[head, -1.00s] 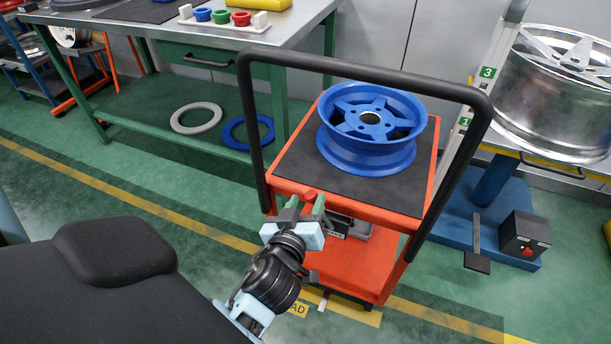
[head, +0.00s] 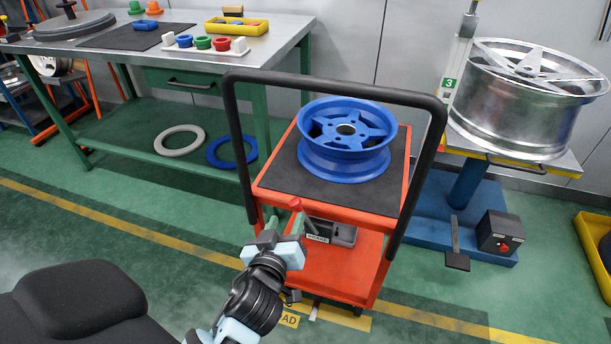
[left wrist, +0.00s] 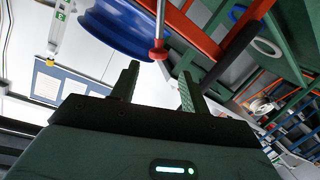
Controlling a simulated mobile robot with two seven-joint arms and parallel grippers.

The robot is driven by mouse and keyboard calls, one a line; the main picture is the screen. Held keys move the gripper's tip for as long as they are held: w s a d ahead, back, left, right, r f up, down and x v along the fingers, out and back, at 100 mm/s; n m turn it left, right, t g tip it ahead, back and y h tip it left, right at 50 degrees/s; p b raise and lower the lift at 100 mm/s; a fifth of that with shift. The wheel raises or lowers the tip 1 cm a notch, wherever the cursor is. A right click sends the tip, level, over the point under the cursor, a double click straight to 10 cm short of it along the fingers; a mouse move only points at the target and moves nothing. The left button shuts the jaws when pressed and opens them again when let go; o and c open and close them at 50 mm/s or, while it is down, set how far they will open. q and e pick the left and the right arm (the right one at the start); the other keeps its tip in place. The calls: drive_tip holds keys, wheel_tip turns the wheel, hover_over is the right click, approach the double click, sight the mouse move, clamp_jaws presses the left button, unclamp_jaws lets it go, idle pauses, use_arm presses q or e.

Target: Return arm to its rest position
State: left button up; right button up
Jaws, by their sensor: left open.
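My left gripper (head: 286,225) is in front of the red cart's near left side. Its fingers are open and nothing is between them; the left wrist view also shows the open fingers (left wrist: 158,85). A red-knobbed lever (head: 295,203) on the cart stands just beyond the fingertips. In the left wrist view the red knob (left wrist: 158,50) is ahead of the gap between the fingers and looks apart from them. My left arm (head: 252,300) reaches up from the bottom of the head view. My right gripper is not in view.
The red cart (head: 270,183) has a black handle frame (head: 330,83) and carries a blue wheel (head: 347,138). A workbench (head: 285,45) stands behind left. A stand with a silver wheel (head: 520,98) is at the right. Green floor (head: 130,260) is clear at the left.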

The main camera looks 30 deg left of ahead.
use_arm(q)
drive_tip(key=s+d+f+m+g+h, duration=0.2)
drive_tip(key=s+f+m+g+h, duration=0.15)
drive_tip(key=s+f, duration=0.8)
drive_tip(key=s+d+f+m+g+h, duration=0.3)
drive_tip(key=s+f, duration=0.5)
drive_tip(key=s, duration=0.7)
drive_tip(key=s+d+f+m+g, duration=0.1)
drive_tip(key=s+d+m+g, duration=0.2)
drive_tip(key=s, duration=1)
drive_tip(key=w+r+t+p, duration=0.1)
drive_tip(key=w+r+p, duration=0.2)
drive_tip(key=r+p, duration=0.9)
drive_tip(key=w+r+t+h+p, duration=0.1)
drive_tip(key=w+r+t+p, duration=0.1)
drive_tip(key=r+p, duration=1.1)
drive_tip(key=shift+w+a+m+p, duration=0.35)
drive_tip(key=shift+w+p, duration=0.1)
drive_tip(key=shift+w, duration=0.05)
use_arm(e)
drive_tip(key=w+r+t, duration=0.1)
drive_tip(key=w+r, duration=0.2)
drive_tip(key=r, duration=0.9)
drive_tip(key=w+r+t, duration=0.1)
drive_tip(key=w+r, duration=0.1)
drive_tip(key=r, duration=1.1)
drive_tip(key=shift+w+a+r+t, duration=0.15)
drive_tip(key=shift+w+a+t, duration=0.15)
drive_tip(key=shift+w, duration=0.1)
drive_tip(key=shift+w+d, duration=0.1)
